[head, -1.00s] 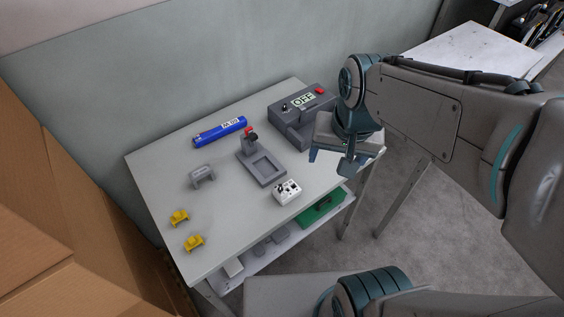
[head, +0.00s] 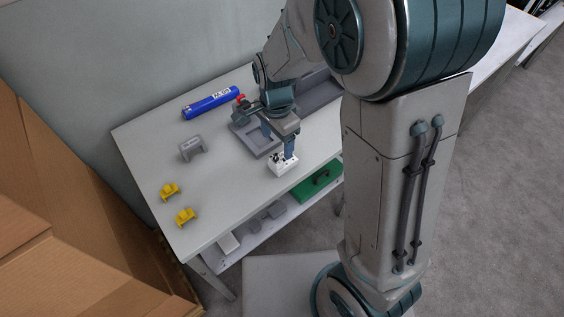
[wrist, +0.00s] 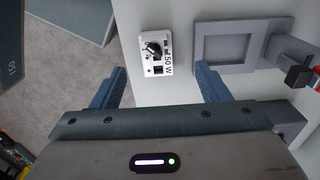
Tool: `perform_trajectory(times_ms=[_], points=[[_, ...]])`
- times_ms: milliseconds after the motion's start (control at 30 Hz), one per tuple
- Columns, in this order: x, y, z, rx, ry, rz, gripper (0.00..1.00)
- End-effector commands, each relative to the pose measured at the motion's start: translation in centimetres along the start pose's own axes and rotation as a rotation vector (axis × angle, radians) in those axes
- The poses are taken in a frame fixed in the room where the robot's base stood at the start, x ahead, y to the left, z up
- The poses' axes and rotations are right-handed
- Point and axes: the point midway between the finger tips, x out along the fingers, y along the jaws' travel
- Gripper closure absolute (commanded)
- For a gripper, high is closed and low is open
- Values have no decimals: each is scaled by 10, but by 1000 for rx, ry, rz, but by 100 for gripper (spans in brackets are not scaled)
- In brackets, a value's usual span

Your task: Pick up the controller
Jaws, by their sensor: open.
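The controller is a small white box with dark parts on top, near the table's front edge in the head view (head: 284,166). In the wrist view the controller (wrist: 151,57), marked "50 W", lies ahead of and between my two fingers. My gripper (head: 279,146) is open above the controller, with one finger overlapping it in the head view. In the wrist view my gripper (wrist: 158,85) has its blue-grey fingers spread wide, with nothing between them.
A grey fixture with a square recess (wrist: 262,60) lies right beside the controller. A blue cylinder (head: 211,103), a grey bracket (head: 192,148) and two yellow pieces (head: 170,191) are on the table (head: 147,142). A lower shelf holds a green board (head: 318,181). Cardboard (head: 80,220) stands at left.

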Motion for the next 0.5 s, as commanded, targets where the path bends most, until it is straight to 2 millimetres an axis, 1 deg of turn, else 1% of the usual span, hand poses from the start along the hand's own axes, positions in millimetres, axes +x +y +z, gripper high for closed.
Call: perform_trajectory(times_ms=[33, 100, 267, 333, 500], points=[[9, 1, 0, 1, -1, 4, 31], [17, 0, 0, 1, -1, 2, 31], [26, 1, 0, -1, 0, 1, 31], [34, 3, 0, -1, -1, 3, 31], [60, 7, 1, -1, -1, 4, 31]])
